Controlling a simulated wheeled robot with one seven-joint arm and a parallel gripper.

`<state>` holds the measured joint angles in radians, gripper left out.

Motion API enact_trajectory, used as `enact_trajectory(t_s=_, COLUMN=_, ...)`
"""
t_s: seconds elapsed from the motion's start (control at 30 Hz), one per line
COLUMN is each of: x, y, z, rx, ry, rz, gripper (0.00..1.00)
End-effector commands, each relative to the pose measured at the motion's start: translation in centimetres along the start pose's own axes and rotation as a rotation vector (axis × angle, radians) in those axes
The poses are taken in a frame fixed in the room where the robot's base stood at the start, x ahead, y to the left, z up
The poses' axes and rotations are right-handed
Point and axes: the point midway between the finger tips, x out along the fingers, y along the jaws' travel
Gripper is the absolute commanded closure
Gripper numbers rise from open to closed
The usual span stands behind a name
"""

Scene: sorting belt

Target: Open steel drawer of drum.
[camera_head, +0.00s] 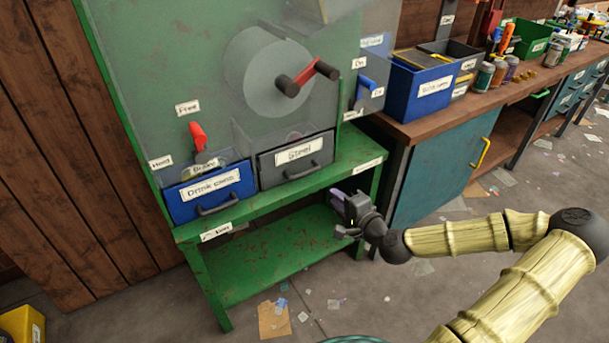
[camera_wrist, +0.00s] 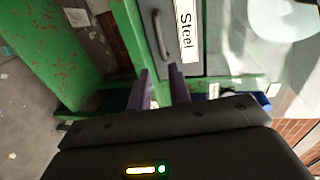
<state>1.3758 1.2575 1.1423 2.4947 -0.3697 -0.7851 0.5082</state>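The grey steel drawer (camera_head: 272,171), labelled "Steel", sits shut in the green drum machine, right of the blue "Drink cans" drawer (camera_head: 192,206). Its dark handle (camera_head: 302,172) is on the front. The grey drum (camera_head: 262,78) with its red crank (camera_head: 308,77) is above. My gripper (camera_head: 340,210) is in front of the green frame, below and right of the steel drawer. In the wrist view, its two purple fingers (camera_wrist: 162,78) are apart with nothing between them. The steel drawer (camera_wrist: 186,62) and its handle (camera_wrist: 160,36) show beyond the fingertips.
A green shelf (camera_head: 270,265) lies below the drawers. A red lever (camera_head: 198,136) and a blue lever (camera_head: 368,83) are on the machine. A wooden workbench with a blue bin (camera_head: 420,90) stands right. Litter is scattered on the floor.

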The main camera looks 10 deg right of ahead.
Motion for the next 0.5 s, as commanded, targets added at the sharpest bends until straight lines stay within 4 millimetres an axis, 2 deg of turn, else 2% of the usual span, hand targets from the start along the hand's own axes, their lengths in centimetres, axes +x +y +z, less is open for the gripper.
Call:
enact_trajectory(t_s=0.17, x=1.4, y=0.1, z=0.1, rx=-0.002, ry=-0.004, rz=0.001, gripper=0.8)
enact_trajectory(t_s=0.5, x=7.1, y=0.1, z=0.3, rx=-0.002, ry=-0.006, rz=0.001, gripper=0.8)
